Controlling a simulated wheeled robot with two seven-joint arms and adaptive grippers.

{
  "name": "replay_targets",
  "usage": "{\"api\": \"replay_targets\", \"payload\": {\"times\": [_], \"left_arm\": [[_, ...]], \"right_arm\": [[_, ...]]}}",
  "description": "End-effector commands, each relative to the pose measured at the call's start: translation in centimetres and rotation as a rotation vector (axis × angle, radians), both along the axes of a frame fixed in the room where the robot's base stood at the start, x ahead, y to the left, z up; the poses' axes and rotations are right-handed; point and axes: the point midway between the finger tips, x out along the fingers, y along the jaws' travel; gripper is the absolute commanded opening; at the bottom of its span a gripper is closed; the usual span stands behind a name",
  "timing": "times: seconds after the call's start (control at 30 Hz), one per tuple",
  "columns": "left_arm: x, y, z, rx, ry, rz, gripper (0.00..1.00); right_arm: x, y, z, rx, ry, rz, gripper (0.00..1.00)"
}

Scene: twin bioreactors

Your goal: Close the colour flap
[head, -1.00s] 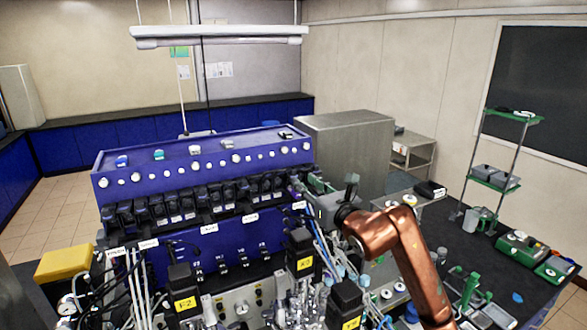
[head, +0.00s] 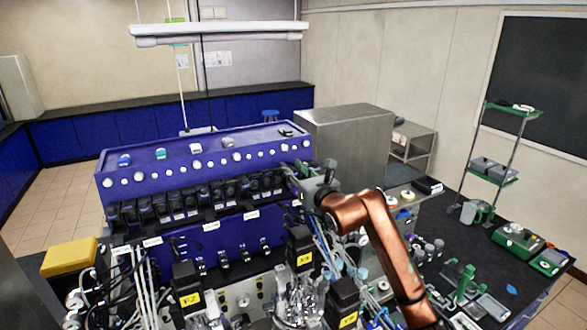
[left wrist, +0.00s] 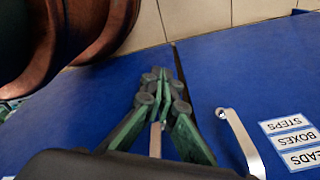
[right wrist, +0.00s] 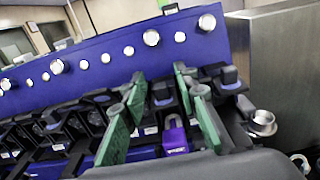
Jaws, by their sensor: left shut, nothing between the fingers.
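I cannot tell for sure which part is the colour flap. A row of black hinged pump heads (head: 195,199) runs along the front of the blue bioreactor console (head: 205,160). My right gripper (head: 298,170) is at the right end of this row. In the right wrist view my right gripper (right wrist: 161,82) is open. A purple padlock-like piece (right wrist: 175,137) shows between its fingers, apparently not held. A pump head with a blue-grey top (right wrist: 229,76) is just right of the fingers. My left gripper (left wrist: 160,74) is shut and empty, in front of blue cupboard doors.
A metal cabinet (head: 345,135) stands close to the right of the console. Bottles labelled X3 (head: 301,245) and Y3 (head: 343,296), tubes and glassware crowd the front. A small metal cup (right wrist: 262,123) is right of my right gripper.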

Motion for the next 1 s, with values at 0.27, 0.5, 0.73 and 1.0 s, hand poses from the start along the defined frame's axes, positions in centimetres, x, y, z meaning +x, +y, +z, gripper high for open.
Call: {"api": "replay_targets", "payload": {"times": [0.27, 0.5, 0.73, 1.0], "left_arm": [[-0.1, 0.0, 0.0, 0.000, 0.001, 0.000, 0.00], [-0.2, 0.0, 0.0, 0.000, 0.003, 0.000, 0.00], [-0.3, 0.0, -0.7, 0.001, 0.004, 0.000, 0.00], [-0.5, 0.0, -4.8, 0.000, 0.007, 0.000, 0.00]], "right_arm": [[0.0, 0.0, 0.0, 0.000, 0.000, 0.000, 0.07], [0.0, 0.0, 0.0, 0.000, 0.000, 0.000, 0.00], [0.0, 0.0, -0.2, 0.004, -0.010, 0.000, 0.00], [-0.1, -0.1, -0.8, 0.040, -0.095, -0.001, 0.00]]}}
